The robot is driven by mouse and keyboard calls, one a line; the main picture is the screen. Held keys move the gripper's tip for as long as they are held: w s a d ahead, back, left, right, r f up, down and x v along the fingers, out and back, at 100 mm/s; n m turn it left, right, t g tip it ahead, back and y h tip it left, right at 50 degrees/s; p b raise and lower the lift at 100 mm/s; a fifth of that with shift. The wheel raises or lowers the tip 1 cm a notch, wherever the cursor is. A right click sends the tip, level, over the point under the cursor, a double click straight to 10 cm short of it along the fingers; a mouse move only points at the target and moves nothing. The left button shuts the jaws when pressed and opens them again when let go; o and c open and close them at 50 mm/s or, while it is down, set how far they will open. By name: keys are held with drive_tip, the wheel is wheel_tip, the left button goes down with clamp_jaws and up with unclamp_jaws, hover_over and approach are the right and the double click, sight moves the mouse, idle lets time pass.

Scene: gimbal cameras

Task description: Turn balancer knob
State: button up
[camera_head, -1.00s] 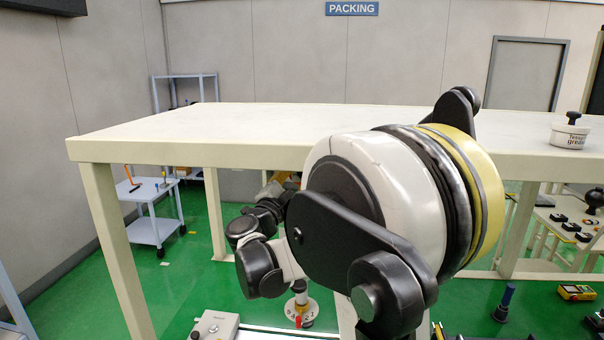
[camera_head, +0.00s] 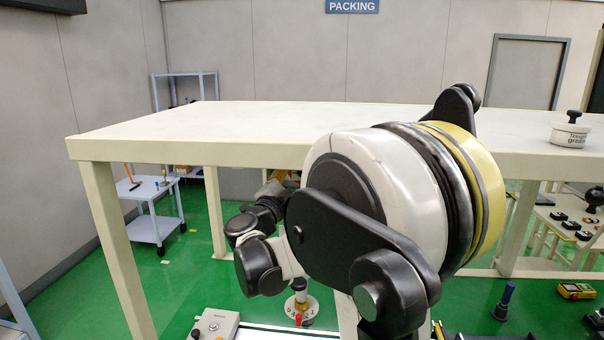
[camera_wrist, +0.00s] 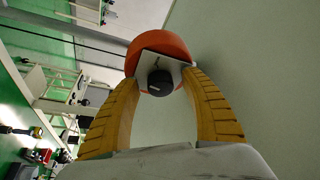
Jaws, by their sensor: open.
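In the wrist view, a black round knob (camera_wrist: 160,82) with a pale mark on its face sits on a white plate (camera_wrist: 176,71). The plate is on the face of an orange-red rounded body (camera_wrist: 160,46), which I take to be the balancer. My gripper (camera_wrist: 162,75) is open, with its two yellow ribbed fingers on either side of the knob. The fingertips overlap the plate's side edges in the picture; I cannot tell whether they touch it. A gap shows between the knob and each finger. In the head view, I cannot make out the knob or balancer.
A blue-grey cart (camera_head: 150,190) with tools stands left. A grey control box (camera_head: 216,324) is at the bottom. A pale surface (camera_wrist: 250,60) fills the wrist view's right.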

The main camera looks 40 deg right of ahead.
drive_tip(key=v, duration=1.2)
drive_tip(key=w+a+r+n+t+y+b, duration=0.2)
drive_tip(key=w+a+n+t+y, duration=0.1)
drive_tip(key=a+n+t+y, duration=0.3)
drive_tip(key=w+a+r+n+t+y+b, duration=0.2)
drive_tip(key=w+a+n+t+y, duration=0.15)
drive_tip(key=a+n+t, duration=0.3)
drive_tip(key=s+a+f+n+g+y+b, duration=0.2)
drive_tip(key=s+a+f+n+y, duration=0.1)
drive_tip(key=a+f+n+y, duration=0.55)
drive_tip(key=s+a+f+n+g+b, duration=0.1)
drive_tip(key=s+f+g, duration=0.4)
drive_tip(key=s+f, duration=0.5)
drive_tip(key=s+a+f+n+g+y+b, duration=0.1)
drive_tip(key=s+f+n+g+b, duration=0.1)
drive_tip(key=s+f+g, duration=0.4)
drive_tip(key=s+f+n, duration=0.1)
drive_tip(key=s+f, duration=0.2)
drive_tip(key=f, duration=0.3)
drive_tip(key=shift+s+n, duration=0.3)
drive_tip(key=shift+s, duration=0.1)
